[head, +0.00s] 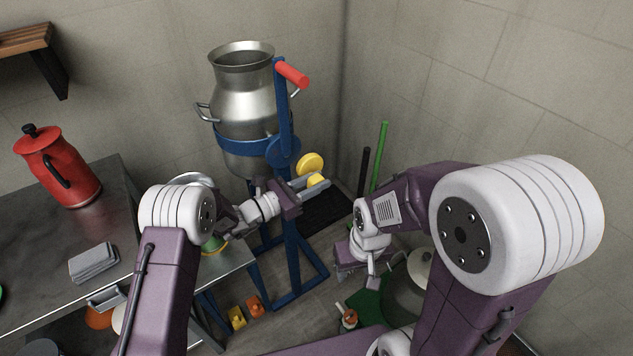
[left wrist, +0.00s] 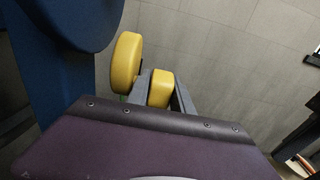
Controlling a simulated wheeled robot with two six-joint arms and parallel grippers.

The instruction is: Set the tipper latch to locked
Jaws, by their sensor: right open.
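The tipper is a blue frame (head: 291,235) holding a steel milk can (head: 245,100), with a red handle (head: 291,74) at its top. Two yellow knobs sit low on its right side. One is a round yellow disc (head: 310,163), also in the left wrist view (left wrist: 126,62). My left gripper (head: 313,186) has its fingers on either side of the smaller yellow knob (left wrist: 160,88), seemingly flush against it. Which knob belongs to the latch, and any lock marking, I cannot tell. My right gripper (head: 358,280) is open and low, away from the tipper.
A grey table (head: 140,220) at the left bears a red jug (head: 58,168) and a grey block (head: 93,262). Green (head: 379,155) and black (head: 363,172) poles stand by the back corner. Small orange items (head: 254,307) lie on the floor. Walls close in behind the tipper.

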